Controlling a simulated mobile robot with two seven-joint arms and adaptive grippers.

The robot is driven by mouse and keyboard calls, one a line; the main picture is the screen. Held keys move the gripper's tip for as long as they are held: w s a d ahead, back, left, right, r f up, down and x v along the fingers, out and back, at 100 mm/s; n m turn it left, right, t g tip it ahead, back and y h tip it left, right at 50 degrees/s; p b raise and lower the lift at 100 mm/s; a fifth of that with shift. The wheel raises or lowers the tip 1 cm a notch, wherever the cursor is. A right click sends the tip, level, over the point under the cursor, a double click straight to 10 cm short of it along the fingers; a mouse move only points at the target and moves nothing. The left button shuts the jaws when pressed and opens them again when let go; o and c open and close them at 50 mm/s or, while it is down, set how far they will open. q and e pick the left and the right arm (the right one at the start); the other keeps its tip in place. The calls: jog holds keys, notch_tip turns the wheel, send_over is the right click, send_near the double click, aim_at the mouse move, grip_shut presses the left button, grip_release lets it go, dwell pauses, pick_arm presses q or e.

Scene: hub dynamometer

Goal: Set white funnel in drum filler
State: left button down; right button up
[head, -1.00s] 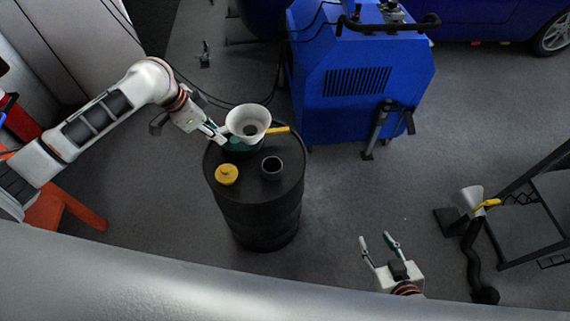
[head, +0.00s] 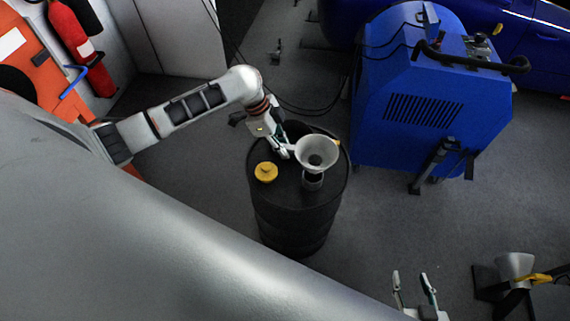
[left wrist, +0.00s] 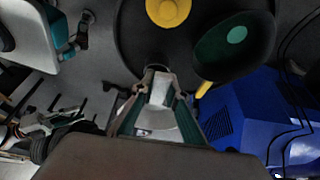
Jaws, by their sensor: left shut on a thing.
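A white funnel (head: 317,150) is over the black drum (head: 292,222) in the head view. My left gripper (head: 288,150) is shut on its left side. The drum's round filler neck (head: 312,182) shows just below the funnel, partly covered by it; I cannot tell whether they touch. In the left wrist view, the pale funnel (left wrist: 160,118) lies between the fingers, with the dark filler ring (left wrist: 155,68) just beyond. My right gripper (head: 415,289) is open and empty at the bottom of the head view, away from the drum.
A yellow cap (head: 265,172) sits on the drum top. A dark pan (left wrist: 237,50) with a yellow handle is also on it. A blue machine (head: 430,110) stands right of the drum. The floor between is clear.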

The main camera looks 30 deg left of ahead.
pick_arm(q)
jog(key=shift+f+b, duration=0.65)
jog(key=shift+f, duration=3.35)
jog(key=c, duration=2)
grip_release()
